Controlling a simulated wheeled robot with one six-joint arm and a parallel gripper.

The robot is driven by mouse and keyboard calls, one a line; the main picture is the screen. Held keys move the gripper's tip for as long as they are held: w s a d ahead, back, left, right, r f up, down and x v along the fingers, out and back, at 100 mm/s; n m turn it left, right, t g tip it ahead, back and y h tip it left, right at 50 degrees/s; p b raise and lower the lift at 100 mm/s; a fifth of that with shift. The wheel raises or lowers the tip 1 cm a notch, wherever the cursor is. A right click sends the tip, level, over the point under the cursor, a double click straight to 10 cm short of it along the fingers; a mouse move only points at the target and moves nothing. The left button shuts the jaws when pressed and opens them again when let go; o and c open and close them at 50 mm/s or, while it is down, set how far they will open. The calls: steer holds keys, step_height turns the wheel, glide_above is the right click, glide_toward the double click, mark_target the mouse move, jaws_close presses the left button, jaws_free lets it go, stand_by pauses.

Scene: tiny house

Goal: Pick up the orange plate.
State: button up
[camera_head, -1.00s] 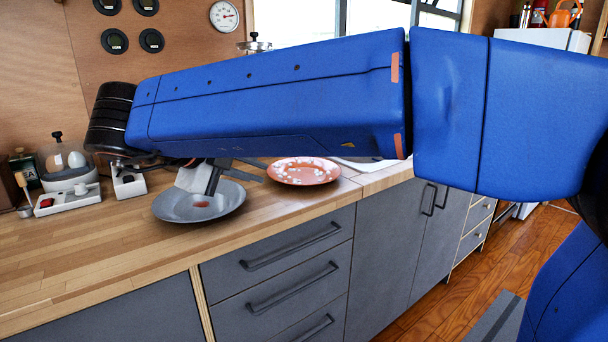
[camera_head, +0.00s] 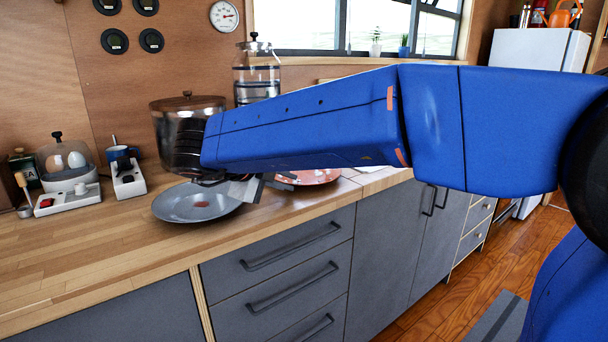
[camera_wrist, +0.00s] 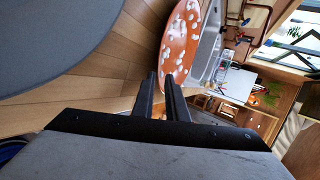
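The orange plate (camera_head: 316,177) with pale spots lies on the wooden counter, its back part hidden behind my blue arm. It also shows in the wrist view (camera_wrist: 178,50), up from the fingertips. My gripper (camera_head: 270,188) is between the grey plate and the orange plate, close to the orange plate's left edge. In the wrist view, my gripper (camera_wrist: 162,78) has its two dark fingers a little apart with nothing between them. The fingertips point toward the orange plate's rim. Whether they touch it I cannot tell.
A grey plate (camera_head: 196,202) lies just left of my gripper. A steel pot (camera_head: 170,125) and a glass jar (camera_head: 256,75) stand behind my arm. An egg cooker (camera_head: 68,168) and white power strips are at the left. The counter's front left is clear.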

steer(key=x, duration=0.2)
steer(key=shift+w+d+f, duration=0.1)
steer(key=shift+w+d, duration=0.05)
steer(key=shift+w, duration=0.1)
jaws_close()
